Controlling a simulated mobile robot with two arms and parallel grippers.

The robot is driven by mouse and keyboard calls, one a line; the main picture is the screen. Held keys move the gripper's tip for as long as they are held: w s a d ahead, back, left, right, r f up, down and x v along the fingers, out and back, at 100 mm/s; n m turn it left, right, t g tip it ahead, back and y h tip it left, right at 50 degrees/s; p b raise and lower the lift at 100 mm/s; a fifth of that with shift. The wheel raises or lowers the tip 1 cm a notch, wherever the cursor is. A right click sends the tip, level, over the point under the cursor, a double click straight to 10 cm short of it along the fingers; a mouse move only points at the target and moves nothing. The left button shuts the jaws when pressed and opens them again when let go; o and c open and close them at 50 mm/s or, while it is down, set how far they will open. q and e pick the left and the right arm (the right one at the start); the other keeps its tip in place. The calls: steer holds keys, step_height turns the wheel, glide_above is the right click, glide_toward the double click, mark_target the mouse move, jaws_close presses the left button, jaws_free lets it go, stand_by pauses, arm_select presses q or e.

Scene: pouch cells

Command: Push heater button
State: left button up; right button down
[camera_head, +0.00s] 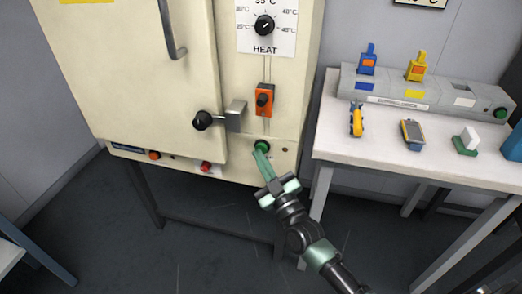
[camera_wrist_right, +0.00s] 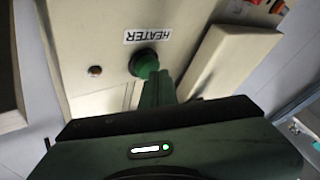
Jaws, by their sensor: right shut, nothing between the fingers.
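The round green heater button (camera_head: 262,146) is on the lower right of the cream oven's front panel. In the right wrist view the green button (camera_wrist_right: 143,63) sits in a dark collar beside the HEATER label (camera_wrist_right: 147,35). My right gripper (camera_head: 260,155) is shut and empty, its green fingers pointing up at the button. Its fingertips (camera_wrist_right: 155,80) overlap the button's edge in the wrist view; I cannot tell whether they touch or press it. A small dark red lamp (camera_wrist_right: 95,71) beside the button looks unlit. My left gripper is not in view.
The oven (camera_head: 150,85) has a heat dial (camera_head: 264,25), an orange switch unit (camera_head: 264,100), a door latch knob (camera_head: 202,120) and a red button (camera_head: 206,167). A white table (camera_head: 350,170) at right holds a grey fixture (camera_head: 430,95) and several small devices.

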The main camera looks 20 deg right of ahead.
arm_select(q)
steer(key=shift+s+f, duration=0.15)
arm_select(e)
steer(key=shift+w+d, duration=0.1)
steer(key=shift+w, duration=0.05)
steer(key=shift+w+d, duration=0.1)
arm_select(q)
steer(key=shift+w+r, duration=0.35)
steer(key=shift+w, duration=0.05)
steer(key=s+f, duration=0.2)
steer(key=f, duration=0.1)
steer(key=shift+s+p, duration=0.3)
steer(key=shift+p, duration=0.1)
arm_select(e)
steer(key=shift+s+a, duration=0.35)
steer(key=shift+s, duration=0.15)
